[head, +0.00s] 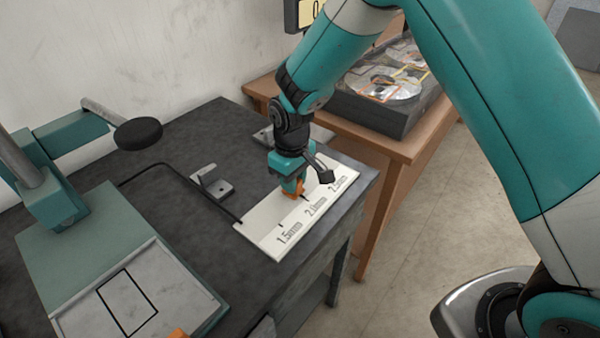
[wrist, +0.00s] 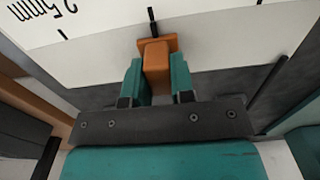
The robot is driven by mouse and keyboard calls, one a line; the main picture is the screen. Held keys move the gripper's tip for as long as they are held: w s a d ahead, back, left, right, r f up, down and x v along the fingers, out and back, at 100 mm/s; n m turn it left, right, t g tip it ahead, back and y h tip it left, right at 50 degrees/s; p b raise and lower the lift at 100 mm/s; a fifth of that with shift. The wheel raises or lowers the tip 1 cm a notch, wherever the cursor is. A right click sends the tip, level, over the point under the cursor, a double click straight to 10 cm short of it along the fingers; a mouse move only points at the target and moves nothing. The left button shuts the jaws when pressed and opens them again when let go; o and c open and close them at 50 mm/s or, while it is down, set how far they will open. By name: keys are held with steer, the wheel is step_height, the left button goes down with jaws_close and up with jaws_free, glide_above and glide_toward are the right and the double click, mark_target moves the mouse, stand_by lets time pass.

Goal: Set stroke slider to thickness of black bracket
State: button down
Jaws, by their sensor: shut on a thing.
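The stroke slider is an orange block, seen in the head view (head: 293,190) and in the wrist view (wrist: 157,66). It sits on a white scale plate (head: 262,233) marked 1.5mm, 2.0mm and 2.5mm. My gripper (wrist: 157,82) is shut on the slider, one teal finger on each side. In the wrist view the slider lies close to a black tick, to the right of the 2.5mm tick; in the head view it is near the 2.0mm mark. An L-shaped bracket (head: 224,190) stands on the dark table left of the plate; it looks dark grey.
A teal press-like device (head: 75,245) with a black round knob (head: 138,133) stands at left. A thin black rod or cable (head: 200,189) crosses the dark table (head: 180,130). A wooden table (head: 405,148) with a dark tray (head: 372,115) stands behind. A display (head: 305,14) is partly hidden.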

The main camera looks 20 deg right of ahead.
steer(key=c, duration=1)
jaws_free()
steer(key=shift+o, duration=0.2)
steer(key=shift+r, duration=0.15)
step_height(320, 180, up, 17)
steer(key=b, duration=0.2)
steer(key=shift+w+r, duration=0.1)
steer(key=s+d+r+y, duration=0.1)
steer(key=s+y, duration=0.1)
steer(key=s, duration=1.1)
steer(key=s+d+r+y, duration=0.2)
steer(key=s, duration=1)
steer(key=shift+s+r, duration=0.25)
steer(key=shift+s, duration=0.15)
